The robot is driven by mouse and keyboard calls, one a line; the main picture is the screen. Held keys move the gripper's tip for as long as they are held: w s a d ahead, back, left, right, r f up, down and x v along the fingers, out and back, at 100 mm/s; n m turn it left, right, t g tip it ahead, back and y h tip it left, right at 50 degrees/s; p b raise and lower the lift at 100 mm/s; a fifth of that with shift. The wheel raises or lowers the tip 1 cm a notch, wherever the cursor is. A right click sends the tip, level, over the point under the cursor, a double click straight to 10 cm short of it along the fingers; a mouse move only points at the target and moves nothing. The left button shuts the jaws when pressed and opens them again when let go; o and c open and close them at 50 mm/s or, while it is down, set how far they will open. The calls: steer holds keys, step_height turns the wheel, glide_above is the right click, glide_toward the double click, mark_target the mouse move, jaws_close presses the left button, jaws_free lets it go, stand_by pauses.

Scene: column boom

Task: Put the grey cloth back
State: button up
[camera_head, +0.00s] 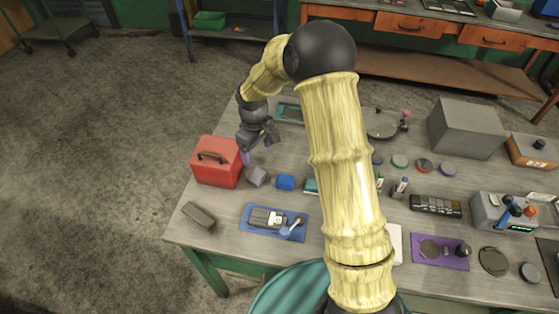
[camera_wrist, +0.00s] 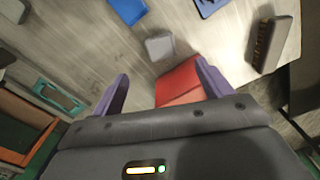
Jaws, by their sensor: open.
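A small grey block-like piece, which looks like the folded grey cloth (camera_head: 257,177), lies on the workbench between the red box (camera_head: 213,172) and a blue piece of similar size (camera_head: 285,182). In the wrist view the grey cloth (camera_wrist: 160,46) lies flat on the wood, beyond my fingertips and apart from them. My gripper (camera_head: 259,146) is above the bench's left part, beside the red box and behind the grey cloth. In the wrist view my gripper (camera_wrist: 164,82) has its purple fingers spread with nothing held. The red box (camera_wrist: 180,84) shows below and between them.
A teal open frame (camera_head: 289,113) lies behind my gripper. A dark brush-like block (camera_head: 199,216) and a blue tray (camera_head: 250,232) are at the front left. A grey box (camera_head: 466,128) and many small items fill the right side. Bare wood surrounds the cloth's front.

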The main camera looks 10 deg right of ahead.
steer(key=s+d+r+m+t, duration=0.1)
steer(key=s+d+r+m, duration=0.2)
steer(key=s, duration=0.4)
steer(key=s+d+r+m, duration=0.3)
steer(key=s+d, duration=0.1)
steer(key=s, duration=0.3)
steer(key=s+d+r+m+t, duration=0.1)
steer(key=s+d+r+m, duration=0.1)
steer(key=s+d+r, duration=0.2)
steer(key=s, duration=0.3)
steer(key=shift+s+m+t, duration=0.2)
steer(key=shift+m+t, duration=0.1)
steer(key=shift+m, duration=0.1)
